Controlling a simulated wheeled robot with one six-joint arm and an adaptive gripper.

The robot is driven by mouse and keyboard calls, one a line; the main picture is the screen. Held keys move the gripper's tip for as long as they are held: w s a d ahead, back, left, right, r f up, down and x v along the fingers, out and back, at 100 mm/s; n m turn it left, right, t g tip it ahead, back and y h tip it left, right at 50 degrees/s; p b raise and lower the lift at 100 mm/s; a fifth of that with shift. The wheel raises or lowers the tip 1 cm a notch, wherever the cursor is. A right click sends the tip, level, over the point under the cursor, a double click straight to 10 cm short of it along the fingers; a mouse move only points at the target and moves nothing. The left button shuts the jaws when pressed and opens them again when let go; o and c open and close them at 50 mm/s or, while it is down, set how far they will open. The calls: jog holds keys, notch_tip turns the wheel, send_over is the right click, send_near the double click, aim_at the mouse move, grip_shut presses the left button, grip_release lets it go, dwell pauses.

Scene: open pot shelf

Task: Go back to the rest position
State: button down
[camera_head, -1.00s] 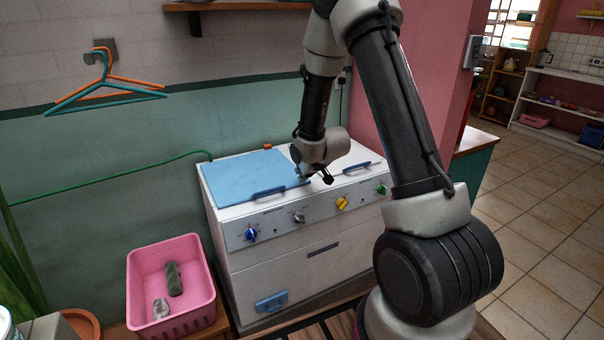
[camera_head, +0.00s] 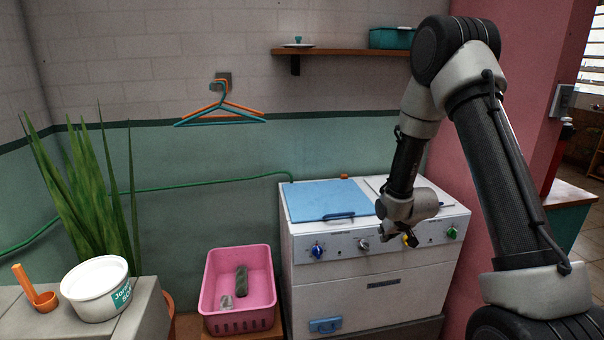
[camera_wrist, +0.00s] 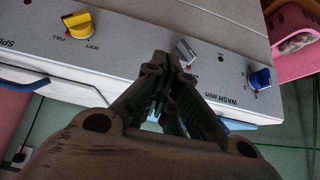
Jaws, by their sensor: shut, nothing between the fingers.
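My gripper (camera_head: 408,238) is shut and empty. In the head view it is in front of the upper front of a white washing machine (camera_head: 350,283), near the control panel, with my arm reaching down from the right. In the wrist view the shut fingers (camera_wrist: 168,68) point at the panel (camera_wrist: 120,45), close to a grey knob (camera_wrist: 184,52). A yellow knob (camera_wrist: 78,22) and a blue knob (camera_wrist: 260,80) lie to either side. I cannot tell whether the fingertips touch the panel.
A blue lid (camera_head: 325,199) lies shut on the machine's top. A pink basket (camera_head: 240,325) stands left of it. A white tub (camera_head: 95,289) and an orange scoop (camera_head: 42,298) sit on a ledge at the lower left. A shelf (camera_head: 345,52) and hangers (camera_head: 221,121) are on the wall.

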jog(key=s+d+g, duration=0.1)
jog(key=s+g, duration=0.4)
jog(key=s, duration=0.8)
jog(key=s+r+t, duration=0.1)
jog(key=s+r, duration=1.1)
jog(key=r, duration=0.3)
jog(key=s+r+m+t, duration=0.1)
jog(key=s+r, duration=1)
jog(key=r, duration=0.4)
jog(key=shift+s+d+h, duration=0.3)
jog(key=shift+s+d, duration=0.1)
jog(key=shift+d, duration=0.05)
